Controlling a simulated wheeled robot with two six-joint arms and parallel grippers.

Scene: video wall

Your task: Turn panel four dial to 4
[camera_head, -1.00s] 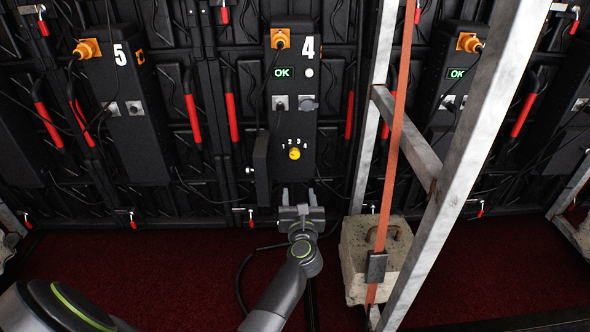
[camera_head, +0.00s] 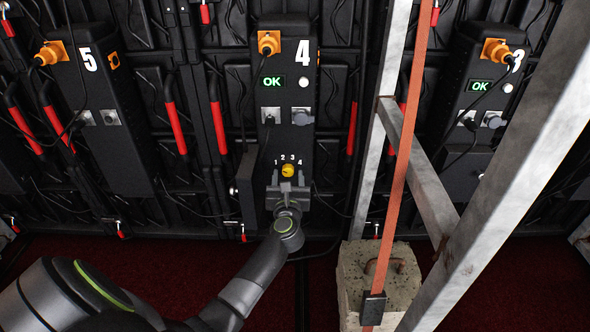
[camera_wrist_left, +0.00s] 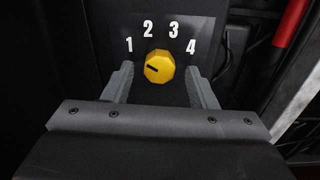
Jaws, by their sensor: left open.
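The panel four box (camera_head: 297,125) is a tall black unit marked with a white 4. Its yellow dial (camera_head: 287,171) sits low on the front, under the numbers 1 to 4. In the left wrist view the yellow dial (camera_wrist_left: 160,66) shows a dark pointer mark on its left side, roughly towards the 1. My left gripper (camera_head: 288,181) is open just below the dial in the head view. In the wrist view its fingers stand to the left and right of the dial, with gaps on both sides. No contact shows.
A metal frame post (camera_head: 500,170) with an orange strap (camera_head: 405,150) stands right of panel four. A concrete block (camera_head: 352,270) sits at its foot. The panel 5 box (camera_head: 105,125) is at left and the panel 3 box (camera_head: 465,120) at right. Cables hang nearby.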

